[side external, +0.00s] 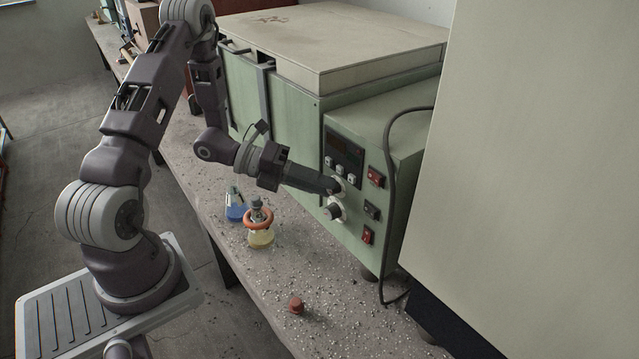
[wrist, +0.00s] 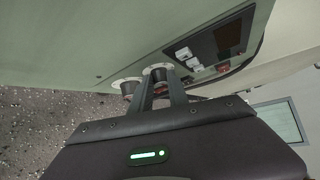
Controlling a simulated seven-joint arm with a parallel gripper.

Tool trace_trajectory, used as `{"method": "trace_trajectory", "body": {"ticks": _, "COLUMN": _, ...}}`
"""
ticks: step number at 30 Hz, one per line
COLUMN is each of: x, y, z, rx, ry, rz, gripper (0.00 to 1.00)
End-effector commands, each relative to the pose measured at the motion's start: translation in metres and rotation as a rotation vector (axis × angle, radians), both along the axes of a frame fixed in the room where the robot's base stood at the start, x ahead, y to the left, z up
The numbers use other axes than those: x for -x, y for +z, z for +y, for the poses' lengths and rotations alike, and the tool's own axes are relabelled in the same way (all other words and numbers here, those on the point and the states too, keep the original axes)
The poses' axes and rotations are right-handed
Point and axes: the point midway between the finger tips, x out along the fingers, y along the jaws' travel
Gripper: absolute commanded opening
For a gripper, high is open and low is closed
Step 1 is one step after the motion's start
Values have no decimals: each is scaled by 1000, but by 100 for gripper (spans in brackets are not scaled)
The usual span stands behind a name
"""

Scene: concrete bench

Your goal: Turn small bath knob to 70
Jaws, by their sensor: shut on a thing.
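The green bath's control panel carries two dark knobs on pale round dials, one above the other. My gripper (side external: 329,185) reaches the panel from the left and is shut on the upper knob (wrist: 158,74), the one nearer the display. In the side view the gripper mostly hides this knob, with its pale dial (side external: 342,184) showing at the edge. The lower knob (side external: 333,211) is free, just below the fingers, and also shows in the wrist view (wrist: 127,87). The scale marks and pointer position are too small to read.
A dark display (side external: 343,147) with white buttons sits above the knobs, and red switches (side external: 376,176) are to the right. A blue-liquid flask (side external: 236,212) and a yellow-liquid flask (side external: 261,236) with an orange ring stand below the arm. A reddish stopper (side external: 296,305) lies on the bench.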

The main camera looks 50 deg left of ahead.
Motion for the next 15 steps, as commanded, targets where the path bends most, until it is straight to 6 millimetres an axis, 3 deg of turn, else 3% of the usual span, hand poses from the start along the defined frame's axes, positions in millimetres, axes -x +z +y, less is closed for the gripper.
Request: {"method": "trace_trajectory", "body": {"ticks": 15, "x": 0, "y": -9, "z": 3, "rx": 382, "ry": 4, "rz": -3, "gripper": 0}}
